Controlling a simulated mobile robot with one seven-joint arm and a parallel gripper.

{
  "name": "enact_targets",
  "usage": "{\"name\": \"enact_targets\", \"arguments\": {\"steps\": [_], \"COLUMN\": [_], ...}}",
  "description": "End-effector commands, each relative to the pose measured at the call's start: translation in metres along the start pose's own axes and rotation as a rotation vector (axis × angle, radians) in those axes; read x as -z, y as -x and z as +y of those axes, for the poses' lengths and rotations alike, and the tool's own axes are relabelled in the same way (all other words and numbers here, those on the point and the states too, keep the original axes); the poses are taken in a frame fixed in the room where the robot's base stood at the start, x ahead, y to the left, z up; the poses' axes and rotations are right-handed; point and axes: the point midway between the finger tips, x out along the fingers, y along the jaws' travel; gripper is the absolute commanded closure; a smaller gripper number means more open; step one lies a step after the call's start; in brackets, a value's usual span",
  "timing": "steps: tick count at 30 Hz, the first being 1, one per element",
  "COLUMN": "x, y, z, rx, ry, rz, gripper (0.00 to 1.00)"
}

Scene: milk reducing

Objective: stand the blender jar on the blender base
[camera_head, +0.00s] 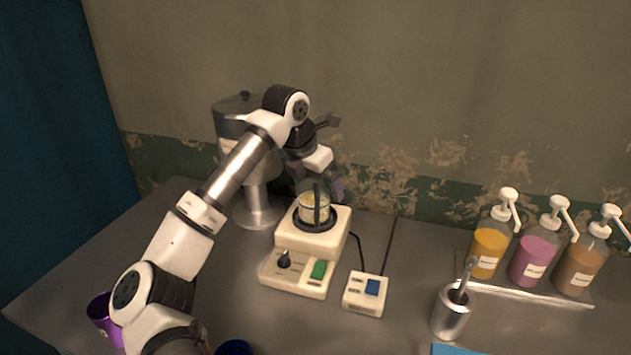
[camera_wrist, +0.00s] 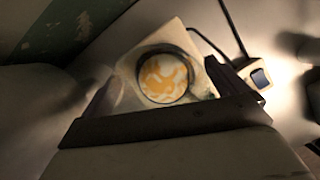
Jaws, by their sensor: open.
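The blender jar (camera_head: 313,207) is clear glass with a pale yellow content. It appears upright on the round dark seat on top of the cream blender base (camera_head: 298,273), which has a dark knob and a green switch. In the wrist view the jar (camera_wrist: 163,77) shows from above as a round opening with orange and white contents, over the square top of the base (camera_wrist: 130,67). My gripper (camera_head: 322,183) is open just above the jar, and its arm partly covers the jar's upper part. In the wrist view the fingers lie on either side of the jar.
A metal cup (camera_head: 451,314) and several pump bottles (camera_head: 533,258) on a tray stand farther right. A purple cup (camera_head: 101,312) is front left.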

Motion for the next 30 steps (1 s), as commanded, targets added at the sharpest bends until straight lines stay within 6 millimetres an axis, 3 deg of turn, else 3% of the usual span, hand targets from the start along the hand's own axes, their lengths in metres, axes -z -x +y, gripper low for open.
{"name": "enact_targets", "arguments": {"steps": [7,21,30], "x": [-0.001,-0.001,-0.001], "y": [0.01,0.103,0.123], "z": [0.001,0.0,0.0], "rx": [-0.003,-0.004,-0.001], "ry": [0.0,0.0,-0.001], "rz": [-0.002,-0.001,-0.001], "gripper": [0.02,0.02,0.02]}}
